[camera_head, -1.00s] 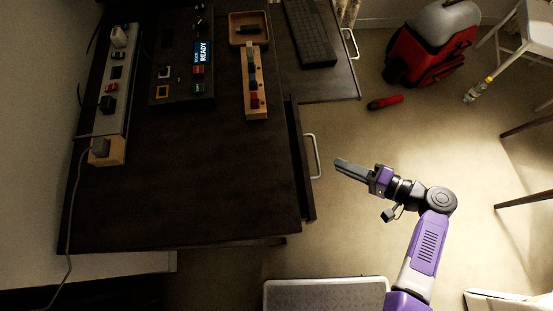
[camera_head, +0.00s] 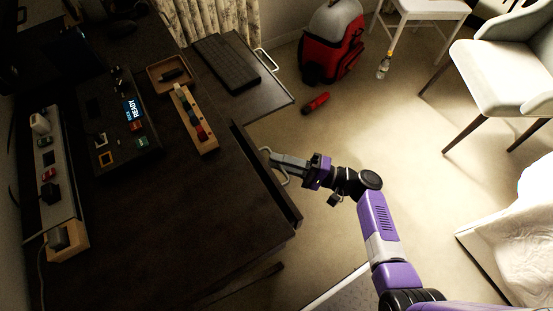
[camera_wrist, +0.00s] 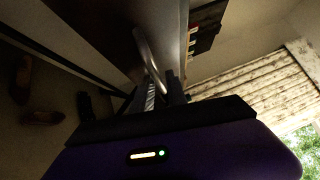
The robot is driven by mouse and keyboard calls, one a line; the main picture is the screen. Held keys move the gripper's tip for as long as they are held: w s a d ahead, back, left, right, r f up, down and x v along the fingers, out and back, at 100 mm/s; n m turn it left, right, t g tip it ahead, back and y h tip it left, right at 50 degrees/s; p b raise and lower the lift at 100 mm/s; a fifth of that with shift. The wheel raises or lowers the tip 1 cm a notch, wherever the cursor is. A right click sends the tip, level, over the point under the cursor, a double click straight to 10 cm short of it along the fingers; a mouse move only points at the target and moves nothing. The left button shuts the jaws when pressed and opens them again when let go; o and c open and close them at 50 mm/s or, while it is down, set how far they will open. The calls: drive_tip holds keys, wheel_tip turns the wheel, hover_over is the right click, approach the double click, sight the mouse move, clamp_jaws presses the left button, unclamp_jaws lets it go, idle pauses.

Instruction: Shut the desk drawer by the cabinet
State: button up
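The desk drawer's dark front (camera_head: 262,172) stands out from the edge of the dark desk (camera_head: 190,200), with a narrow dark gap between them. Its pale bar handle (camera_head: 285,179) is on the outer face. My gripper (camera_head: 277,160) is at this handle in the head view, its grey fingers overlapping it. In the wrist view the curved handle (camera_wrist: 149,55) runs down to the fingers (camera_wrist: 163,94). A ribbed finger pad shows there. I cannot tell whether the fingers grip the handle or only stand around or beside it. I cannot identify the cabinet.
A second handle (camera_head: 266,60) juts from the desk section under the keyboard (camera_head: 226,63). Chairs (camera_head: 507,68) stand at right.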

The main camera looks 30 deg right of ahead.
drive_tip(key=shift+w+a, duration=0.25)
clamp_jaws()
idle(1.4)
